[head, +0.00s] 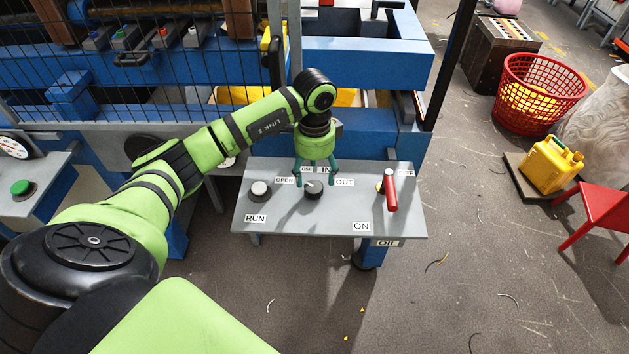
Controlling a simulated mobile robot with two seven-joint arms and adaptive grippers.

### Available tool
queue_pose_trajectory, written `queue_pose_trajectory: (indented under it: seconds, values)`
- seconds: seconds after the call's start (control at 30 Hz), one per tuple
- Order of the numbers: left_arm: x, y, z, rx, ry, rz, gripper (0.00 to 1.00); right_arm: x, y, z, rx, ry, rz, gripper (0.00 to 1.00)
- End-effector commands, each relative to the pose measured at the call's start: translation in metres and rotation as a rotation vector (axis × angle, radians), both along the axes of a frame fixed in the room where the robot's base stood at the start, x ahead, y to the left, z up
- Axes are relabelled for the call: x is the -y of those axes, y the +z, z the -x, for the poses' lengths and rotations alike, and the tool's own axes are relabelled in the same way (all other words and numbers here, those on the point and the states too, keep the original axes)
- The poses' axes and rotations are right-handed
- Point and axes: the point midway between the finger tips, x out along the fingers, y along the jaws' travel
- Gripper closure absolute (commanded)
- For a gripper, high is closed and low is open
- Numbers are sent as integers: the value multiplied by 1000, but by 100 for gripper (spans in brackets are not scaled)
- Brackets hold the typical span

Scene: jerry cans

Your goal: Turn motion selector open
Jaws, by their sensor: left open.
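The grey control panel (290,222) stands in front of the blue machine. Its middle knob (313,190) is dark with a light mark, with labels OPEN, IN, OUT and a partly hidden one around it. My left gripper (315,183) points down over this middle knob, with its green fingers open and spread to either side of it. I cannot tell whether the fingers touch it. A second round knob (259,190) sits to the left, above the RUN label. A red lever (391,190) stands at the right, above the ON label. My right gripper is not in view.
A wire mesh fence (150,75) and blue beams (365,62) stand behind the panel. To the right are a red basket (538,93), a yellow jerry can (551,166) and a red chair (600,212).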

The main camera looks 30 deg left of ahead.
Motion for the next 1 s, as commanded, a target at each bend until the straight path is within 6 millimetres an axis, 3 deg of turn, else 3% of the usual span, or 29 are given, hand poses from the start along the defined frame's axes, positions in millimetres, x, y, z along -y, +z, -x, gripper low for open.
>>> queue_pose_trajectory:
  seconds: [0.2, 0.4, 1.0]
  values:
    - [1, 47, -1, 3, -2, 0, 32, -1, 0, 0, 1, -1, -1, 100]
    - [1, 69, 0, -1, -1, 1, 32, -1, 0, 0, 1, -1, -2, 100]
    - [1, 73, 0, -2, -2, 1, 32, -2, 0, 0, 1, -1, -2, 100]
